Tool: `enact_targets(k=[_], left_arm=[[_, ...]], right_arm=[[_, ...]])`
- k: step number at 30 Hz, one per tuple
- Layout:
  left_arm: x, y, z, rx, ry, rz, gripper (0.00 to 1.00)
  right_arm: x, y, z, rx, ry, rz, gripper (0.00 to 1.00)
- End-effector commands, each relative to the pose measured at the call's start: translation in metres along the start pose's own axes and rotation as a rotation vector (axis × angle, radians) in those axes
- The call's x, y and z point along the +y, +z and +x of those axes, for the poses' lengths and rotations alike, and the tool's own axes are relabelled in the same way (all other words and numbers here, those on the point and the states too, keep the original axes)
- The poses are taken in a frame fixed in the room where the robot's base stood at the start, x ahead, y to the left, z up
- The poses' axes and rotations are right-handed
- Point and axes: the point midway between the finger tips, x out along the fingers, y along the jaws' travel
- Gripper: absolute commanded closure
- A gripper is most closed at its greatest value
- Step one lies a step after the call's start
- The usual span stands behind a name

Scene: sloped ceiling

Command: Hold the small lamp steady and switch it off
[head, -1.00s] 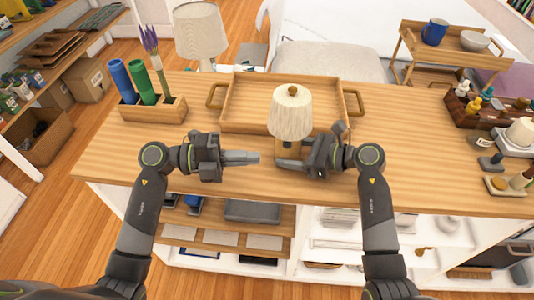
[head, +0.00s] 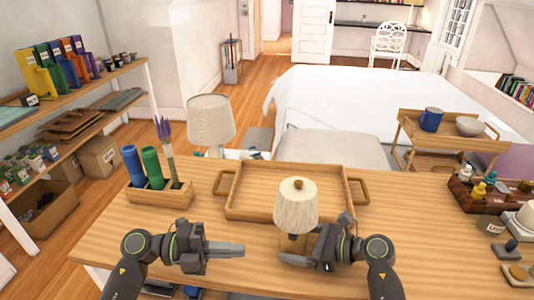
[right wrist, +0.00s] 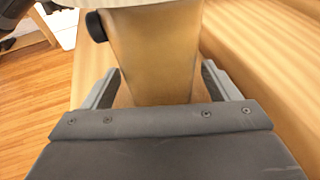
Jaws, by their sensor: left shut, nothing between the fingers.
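The small lamp (head: 296,208) stands upright on the wooden counter, in front of the tray. It has a cream pleated shade with a brown knob on top and a tapered wooden base. My right gripper (head: 291,259) is low at the base, with one finger on each side of it. The right wrist view shows the base (right wrist: 155,50) between the fingers, with a round black knob (right wrist: 97,26) on its upper left side. I cannot tell whether the lamp is lit. My left gripper (head: 240,248) is shut and empty, left of the lamp and apart from it.
A wooden tray (head: 232,212) with handles lies behind the lamp. A wooden holder (head: 160,198) with tubes and purple flowers stands at the left. A larger table lamp (head: 211,122) stands beyond the counter. A box of small bottles (head: 466,195) is at the right.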

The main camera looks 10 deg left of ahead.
Motion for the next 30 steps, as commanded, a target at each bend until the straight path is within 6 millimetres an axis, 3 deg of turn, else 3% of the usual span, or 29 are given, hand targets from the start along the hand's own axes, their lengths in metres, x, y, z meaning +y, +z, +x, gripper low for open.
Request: enact_targets(k=[11,14,24,30], left_arm=[[0.000,0.000,0.000,0.000,0.000,0.000,1.00],[0.000,0.000,0.000,0.000,0.000,0.000,1.00],[0.000,0.000,0.000,0.000,0.000,0.000,1.00],[0.000,0.000,0.000,0.000,0.000,0.000,1.00]], right_arm=[[0.000,-0.001,-0.004,0.003,-0.001,0.001,0.13],[-0.001,-0.002,-0.016,0.003,-0.002,0.000,0.13],[-0.001,-0.002,-0.085,0.006,-0.003,-0.002,0.13],[-0.001,-0.001,-0.110,0.003,-0.001,0.000,0.13]])
